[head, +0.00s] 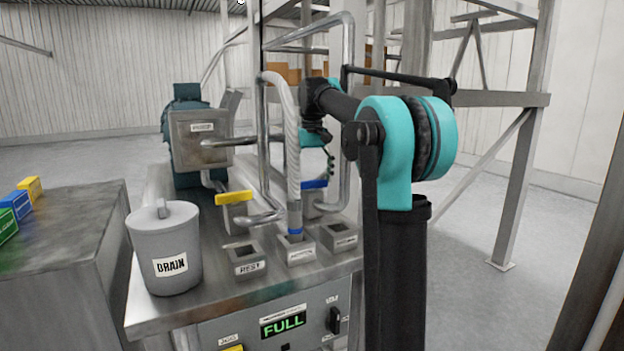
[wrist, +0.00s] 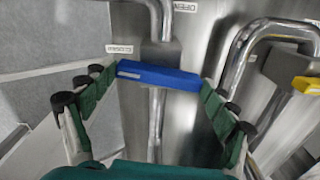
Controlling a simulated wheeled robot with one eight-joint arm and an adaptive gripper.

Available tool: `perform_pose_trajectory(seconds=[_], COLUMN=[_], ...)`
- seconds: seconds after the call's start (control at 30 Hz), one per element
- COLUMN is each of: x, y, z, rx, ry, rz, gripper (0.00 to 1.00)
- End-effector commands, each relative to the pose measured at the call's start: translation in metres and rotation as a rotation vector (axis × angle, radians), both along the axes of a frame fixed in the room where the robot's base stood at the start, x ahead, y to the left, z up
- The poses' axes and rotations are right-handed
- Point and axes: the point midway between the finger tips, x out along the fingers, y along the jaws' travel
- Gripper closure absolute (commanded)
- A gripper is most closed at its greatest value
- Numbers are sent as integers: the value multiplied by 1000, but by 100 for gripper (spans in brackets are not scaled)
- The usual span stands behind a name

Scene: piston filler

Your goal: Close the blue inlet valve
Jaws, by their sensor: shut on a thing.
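The blue inlet valve handle (wrist: 158,76) lies crosswise in the middle of the wrist view, on a metal valve body with a pipe. Its left end is just below the "CLOSED" label (wrist: 120,49). The "OPEN" label (wrist: 185,6) is above, beyond the valve body. My gripper (wrist: 160,82) is shut on the blue handle, one finger at each end. In the head view the blue handle (head: 314,184) shows behind the white hose, near the back of the steel bench. My gripper's fingers are mostly hidden there.
A yellow valve handle (head: 233,197) is left of the blue one. A grey drain bucket (head: 165,250) stands at the bench's front left. Labelled square sockets (head: 246,260) line the front. The white hose (head: 291,150) and bent pipes crowd the valve. A panel reads "FULL" (head: 283,324).

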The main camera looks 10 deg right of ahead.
Motion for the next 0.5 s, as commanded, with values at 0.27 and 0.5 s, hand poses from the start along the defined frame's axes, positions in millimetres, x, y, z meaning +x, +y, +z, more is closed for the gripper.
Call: perform_pose_trajectory(seconds=[0.27,0.5], x=[0,0], y=[0,0], z=[0,0], rx=[0,0], ry=[-1,-1], rz=[126,167], gripper=[43,43])
